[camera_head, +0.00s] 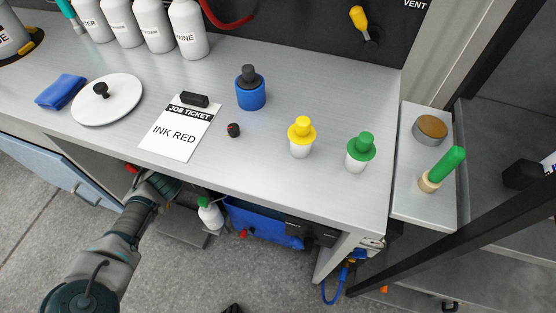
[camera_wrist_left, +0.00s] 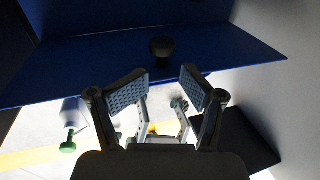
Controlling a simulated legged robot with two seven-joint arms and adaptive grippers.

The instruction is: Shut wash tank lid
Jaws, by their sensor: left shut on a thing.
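A blue panel that looks like the wash tank lid (camera_wrist_left: 235,48) spans the left wrist view, with a dark round knob (camera_wrist_left: 162,47) on it. The exact contact is not clear. In the head view my left gripper (camera_head: 155,186) is low under the bench's front edge, left of a blue tank-like box (camera_head: 262,222). The bench hides much of that space. My right gripper is not in view.
The bench (camera_head: 300,85) overhangs the left gripper. A white bottle (camera_head: 209,214) stands beneath it, right of the gripper. A blue cabinet door (camera_head: 75,178) hangs at the left. On the bench lie a job ticket (camera_head: 180,135) and a white round lid (camera_head: 125,100).

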